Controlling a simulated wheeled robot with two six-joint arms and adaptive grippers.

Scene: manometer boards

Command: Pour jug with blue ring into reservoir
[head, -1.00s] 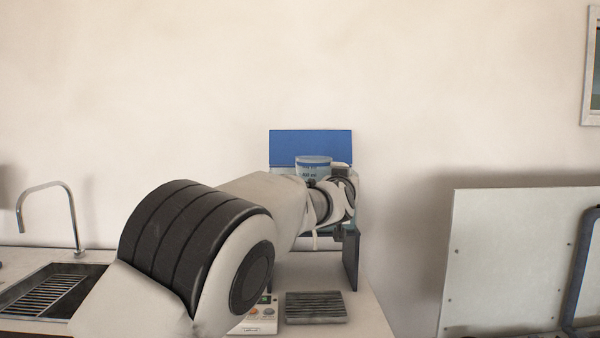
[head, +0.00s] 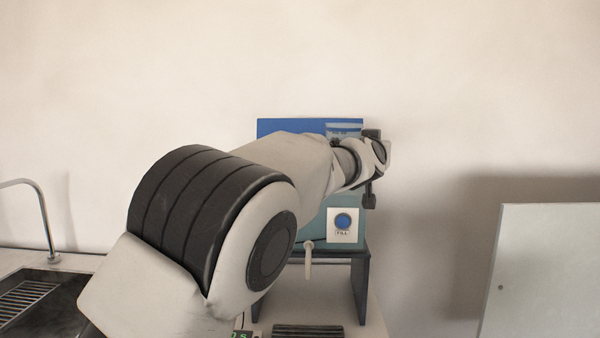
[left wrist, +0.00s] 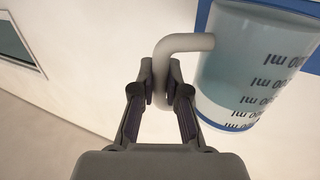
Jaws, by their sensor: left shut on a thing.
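My left gripper (left wrist: 166,92) is shut on the curved grey handle (left wrist: 184,42) of a clear jug in the left wrist view. The jug (left wrist: 240,62) has volume marks, bluish liquid and a blue band near one end. In the head view only its upper part (head: 343,129) shows, near the right end of a blue panel (head: 290,126); my arm hides the rest. The reservoir appears to be the teal box (head: 318,227) below, bearing a blue disc marked FILL (head: 343,222). My arm hides its upper part and opening. My right gripper is not in view.
The teal box stands on a dark stand (head: 358,290) on a light counter. A pale spout (head: 308,262) sticks out below it. A ribbed dark block (head: 307,331) lies in front. A sink (head: 30,305) with a tap (head: 44,215) is left, a pale board (head: 545,270) right.

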